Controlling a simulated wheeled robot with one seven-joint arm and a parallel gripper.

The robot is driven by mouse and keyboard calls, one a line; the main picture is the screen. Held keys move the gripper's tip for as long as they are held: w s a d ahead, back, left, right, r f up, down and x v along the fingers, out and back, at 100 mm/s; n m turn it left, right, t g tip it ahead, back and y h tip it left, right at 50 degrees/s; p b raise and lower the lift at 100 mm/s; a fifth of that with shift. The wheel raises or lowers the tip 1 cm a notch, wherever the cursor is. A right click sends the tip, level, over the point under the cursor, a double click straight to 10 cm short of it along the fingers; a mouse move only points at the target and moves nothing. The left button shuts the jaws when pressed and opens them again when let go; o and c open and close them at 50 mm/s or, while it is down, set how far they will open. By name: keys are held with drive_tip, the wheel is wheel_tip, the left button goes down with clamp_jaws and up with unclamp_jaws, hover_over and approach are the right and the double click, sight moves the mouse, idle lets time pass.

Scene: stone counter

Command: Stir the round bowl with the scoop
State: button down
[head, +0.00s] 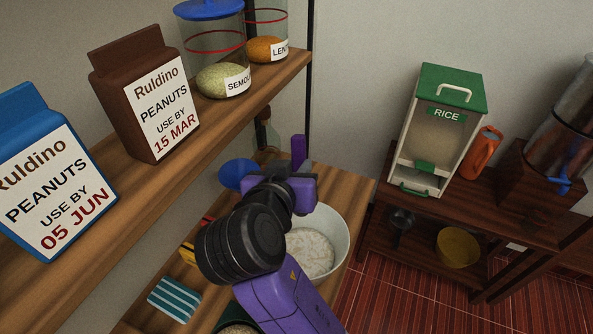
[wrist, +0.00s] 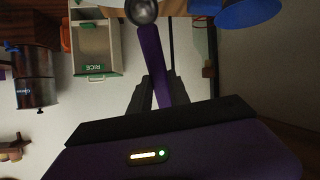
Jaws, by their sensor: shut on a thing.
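The round bowl (head: 338,222) is white and holds pale, whitish contents. It stands on the lower wooden shelf in the head view, partly covered by my arm. My gripper (head: 290,185) is at the bowl's far left side, above rim level. In the wrist view my gripper (wrist: 150,100) is shut on the purple handle of the scoop (wrist: 151,62). The scoop's round metal head (wrist: 143,11) extends beyond the fingers. In the head view a purple piece (head: 298,150), seemingly the handle end, sticks up behind my gripper; the scoop head is hidden there.
A blue round object (head: 237,174) lies just left of my gripper. A striped teal box (head: 174,298) and a dark green container (head: 240,327) are nearer. The upper shelf (head: 205,135) holds peanut cartons and jars. A rice dispenser (head: 437,130) stands on a separate rack at right.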

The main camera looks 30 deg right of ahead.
drive_tip(key=s+a+f+b, duration=0.2)
drive_tip(key=s+f+b, duration=0.2)
drive_tip(key=f, duration=0.5)
drive_tip(key=shift+s+f+b, duration=0.2)
drive_tip(key=shift+f+b, duration=0.2)
drive_tip(key=shift+b, duration=0.75)
